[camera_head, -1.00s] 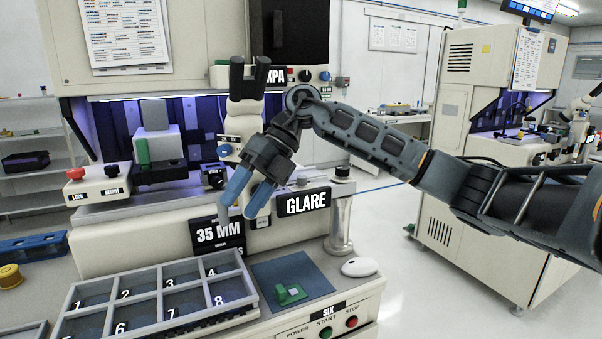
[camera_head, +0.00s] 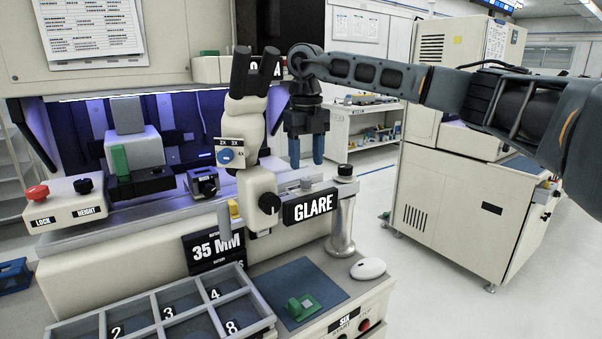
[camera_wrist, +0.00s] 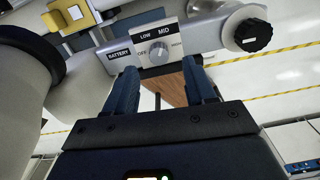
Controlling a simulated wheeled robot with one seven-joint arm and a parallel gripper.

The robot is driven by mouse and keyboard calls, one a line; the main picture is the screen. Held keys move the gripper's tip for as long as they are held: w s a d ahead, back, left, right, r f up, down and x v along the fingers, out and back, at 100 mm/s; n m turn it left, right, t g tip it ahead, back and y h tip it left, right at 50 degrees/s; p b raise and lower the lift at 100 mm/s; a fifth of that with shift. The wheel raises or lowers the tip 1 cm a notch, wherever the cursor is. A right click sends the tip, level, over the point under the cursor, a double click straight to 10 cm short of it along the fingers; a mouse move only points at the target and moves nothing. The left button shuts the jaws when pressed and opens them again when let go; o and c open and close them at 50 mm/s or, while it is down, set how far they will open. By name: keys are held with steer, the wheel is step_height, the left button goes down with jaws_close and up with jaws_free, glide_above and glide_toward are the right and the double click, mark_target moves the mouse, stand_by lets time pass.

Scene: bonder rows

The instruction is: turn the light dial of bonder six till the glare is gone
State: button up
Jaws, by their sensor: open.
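The light dial (camera_wrist: 158,50) is a small grey knob on a pale plate marked OFF, LOW, MID and HIGH in the wrist view. I cannot surely tell which mark it points to. In the head view a small grey knob (camera_head: 307,184) shows just above the black GLARE sign (camera_head: 310,206). My gripper (camera_head: 306,160) points down above that sign, its blue fingers apart. In the wrist view my gripper (camera_wrist: 163,88) is open and empty, with the dial beyond the gap between its fingers, not touching. The panel below is marked SIX (camera_head: 345,321).
The microscope head (camera_head: 245,130) stands close left of my gripper. A black-capped post (camera_head: 344,180) stands to the right; a black knob (camera_wrist: 253,35) shows right of the dial. A numbered tray (camera_head: 185,325) and a blue mat (camera_head: 325,277) lie in front. Open floor lies right.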

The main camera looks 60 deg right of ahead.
mark_target(306, 179)
steer(key=shift+w+f+p, duration=0.1)
steer(key=shift+f+p, duration=0.3)
steer(key=shift+f, duration=2.1)
jaws_close()
